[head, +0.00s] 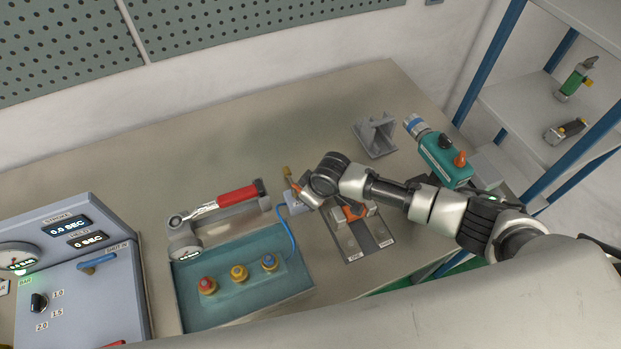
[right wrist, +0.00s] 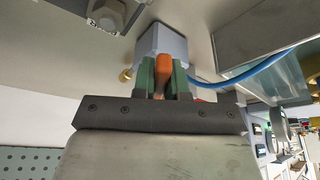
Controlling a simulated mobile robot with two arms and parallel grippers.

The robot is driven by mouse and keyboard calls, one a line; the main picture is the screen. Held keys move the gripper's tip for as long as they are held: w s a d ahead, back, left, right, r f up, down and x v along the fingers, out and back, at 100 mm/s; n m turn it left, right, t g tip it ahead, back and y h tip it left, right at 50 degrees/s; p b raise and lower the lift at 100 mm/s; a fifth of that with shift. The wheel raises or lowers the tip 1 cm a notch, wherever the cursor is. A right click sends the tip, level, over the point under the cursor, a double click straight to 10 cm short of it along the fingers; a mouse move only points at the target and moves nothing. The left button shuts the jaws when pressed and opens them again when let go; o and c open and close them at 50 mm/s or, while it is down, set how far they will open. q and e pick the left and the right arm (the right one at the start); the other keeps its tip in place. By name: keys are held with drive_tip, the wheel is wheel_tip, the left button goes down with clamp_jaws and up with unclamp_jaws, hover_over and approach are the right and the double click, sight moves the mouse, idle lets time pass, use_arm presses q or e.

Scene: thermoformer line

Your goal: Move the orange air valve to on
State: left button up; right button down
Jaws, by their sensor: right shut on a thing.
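The orange air valve shows in the right wrist view as a grey block with an orange lever (right wrist: 163,68). A brass fitting sticks out on one side and a blue hose on the other. In the head view its grey body (head: 293,204) sits on the bench, with the blue hose running down to the teal tray. My right gripper (right wrist: 163,78) has its green fingers shut on the orange lever, one on each side. In the head view the right gripper and wrist hide most of the lever. My left gripper is not in view.
A dark plate (head: 362,245) with an orange part is close under my right arm. A teal device (head: 445,163) and grey bracket (head: 375,137) stand further right.

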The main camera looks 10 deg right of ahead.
drive_tip(key=shift+s+a+m+h, duration=0.15)
drive_tip(key=shift+s+a+m, duration=0.1)
drive_tip(key=shift+m, duration=0.4)
drive_tip(key=shift+s+a+m+h, duration=0.1)
drive_tip(key=shift+a+m+h, duration=0.1)
drive_tip(key=shift+m, duration=0.45)
drive_tip(key=shift+s+a+m+t, duration=0.15)
drive_tip(key=shift+a+m+t, duration=0.2)
drive_tip(key=shift+m, duration=0.35)
drive_tip(key=shift+a+m+h, duration=0.25)
drive_tip(key=shift+m+h, duration=0.2)
drive_tip(key=shift+m, duration=0.35)
drive_tip(key=c, duration=1.1)
unclamp_jaws()
drive_tip(key=shift+r, duration=0.1)
drive_tip(key=a+b+v, duration=0.1)
drive_tip(key=b+v, duration=0.1)
drive_tip(key=v, duration=0.8)
drive_tip(key=shift+s+d+r, duration=0.2)
drive_tip(key=shift+d+r, duration=0.1)
drive_tip(key=shift+d, duration=0.2)
